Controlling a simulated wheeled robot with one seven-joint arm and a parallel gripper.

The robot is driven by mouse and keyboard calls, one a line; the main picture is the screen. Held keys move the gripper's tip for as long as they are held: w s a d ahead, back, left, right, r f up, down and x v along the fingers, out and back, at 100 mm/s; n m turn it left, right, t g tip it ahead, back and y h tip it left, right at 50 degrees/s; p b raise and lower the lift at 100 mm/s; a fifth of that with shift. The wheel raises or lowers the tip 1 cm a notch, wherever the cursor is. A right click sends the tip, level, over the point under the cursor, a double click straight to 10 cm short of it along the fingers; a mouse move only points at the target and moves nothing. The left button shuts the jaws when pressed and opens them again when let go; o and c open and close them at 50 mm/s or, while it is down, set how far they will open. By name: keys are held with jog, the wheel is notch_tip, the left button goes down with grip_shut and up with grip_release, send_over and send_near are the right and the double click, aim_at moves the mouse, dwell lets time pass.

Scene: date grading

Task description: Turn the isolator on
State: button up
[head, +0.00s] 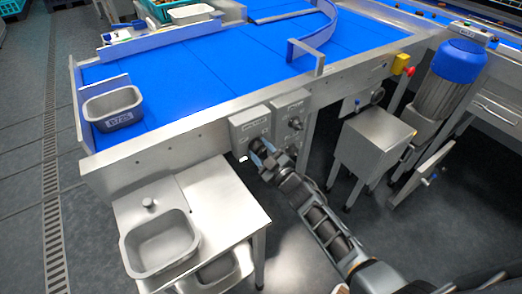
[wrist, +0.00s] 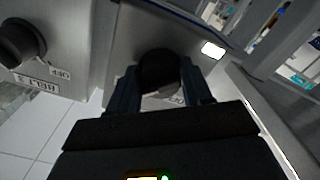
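Two grey isolator boxes are fixed to the side of the blue-belted conveyor. My gripper (head: 258,154) is at the left box (head: 250,126) in the head view. In the wrist view, a black rotary knob (wrist: 160,70) on a grey box face (wrist: 122,55) lies between my two fingers (wrist: 162,92). No clear gap shows between fingers and knob, and I cannot tell whether they press on it. The label below this knob is mostly hidden by my gripper.
A steel table with a grey basin (head: 161,243) stands below and left of the boxes. A steel cabinet (head: 372,140) and a blue-topped motor (head: 458,62) are to the right. A grey tray (head: 113,106) sits on the belt's left end. Open floor lies in front.

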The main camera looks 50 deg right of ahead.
jog(key=o, duration=0.4)
jog(key=shift+c, duration=0.2)
jog(key=v, duration=0.7)
jog(key=shift+s+b, duration=0.4)
jog(key=shift+a+r, duration=0.1)
jog(key=shift+a, duration=0.05)
jog(key=s+a+r+y, duration=0.1)
jog(key=s+a+r, duration=0.1)
jog(key=s+a, duration=0.5)
jog(key=s+a+r+y, duration=0.1)
jog(key=s+a+r, duration=0.3)
jog(key=s, duration=0.6)
jog(key=s+a+r+m+g+y, duration=0.2)
jog(key=s+a+r+m+y, duration=0.1)
jog(key=s+a+r, duration=0.7)
jog(key=s+r, duration=0.3)
jog(key=r, duration=0.1)
jog(key=shift+g, duration=0.3)
